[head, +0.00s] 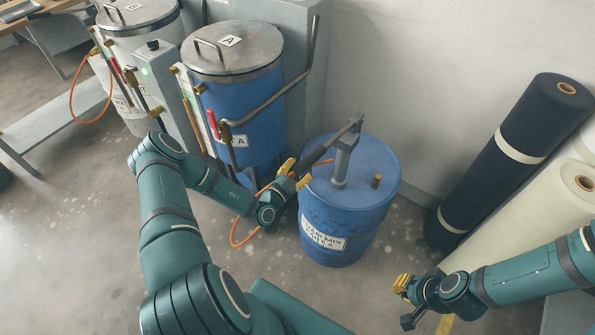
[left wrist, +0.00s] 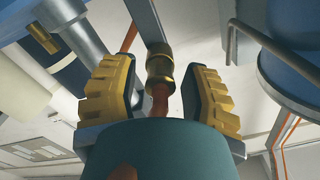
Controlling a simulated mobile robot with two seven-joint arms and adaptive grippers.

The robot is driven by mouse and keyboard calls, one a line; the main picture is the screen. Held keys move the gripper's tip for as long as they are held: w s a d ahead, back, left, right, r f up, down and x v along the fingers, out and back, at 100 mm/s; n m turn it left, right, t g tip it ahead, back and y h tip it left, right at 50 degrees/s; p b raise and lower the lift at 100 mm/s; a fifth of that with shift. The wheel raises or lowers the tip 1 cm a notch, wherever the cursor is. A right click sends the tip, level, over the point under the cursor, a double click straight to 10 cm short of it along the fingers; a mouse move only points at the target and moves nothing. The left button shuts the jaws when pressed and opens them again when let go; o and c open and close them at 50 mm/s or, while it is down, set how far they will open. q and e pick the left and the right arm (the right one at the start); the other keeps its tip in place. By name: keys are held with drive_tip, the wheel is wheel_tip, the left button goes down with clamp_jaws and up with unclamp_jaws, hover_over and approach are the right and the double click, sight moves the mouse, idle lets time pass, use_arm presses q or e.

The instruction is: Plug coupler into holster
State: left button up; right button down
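My left gripper (head: 296,174) is beside the blue drum (head: 345,215), near the end of the dark arm of its pump (head: 342,160). In the left wrist view a brass coupler (left wrist: 160,66) on an orange hose (left wrist: 160,102) stands between the fingers of the left gripper (left wrist: 163,85). Gaps show on both sides of the coupler, so the fingers look open around it. The coupler's far end meets or overlaps a grey bar; I cannot tell whether they are joined. My right gripper (head: 406,302) is open and empty, low at the right. I cannot make out the holster for certain.
The blue tank (head: 235,110) marked A stands behind the left arm, with brass fittings and a pipe rail. A second tank (head: 140,45) and a grey bench (head: 60,125) are at the left. A navy roll (head: 522,135) and cream roll (head: 550,210) stand at the right.

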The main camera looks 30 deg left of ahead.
use_arm(q)
drive_tip(key=shift+s, duration=0.15)
drive_tip(key=s+a, duration=0.1)
drive_tip(key=s, duration=1)
drive_tip(key=shift+s, duration=0.35)
drive_tip(key=shift+d, duration=0.1)
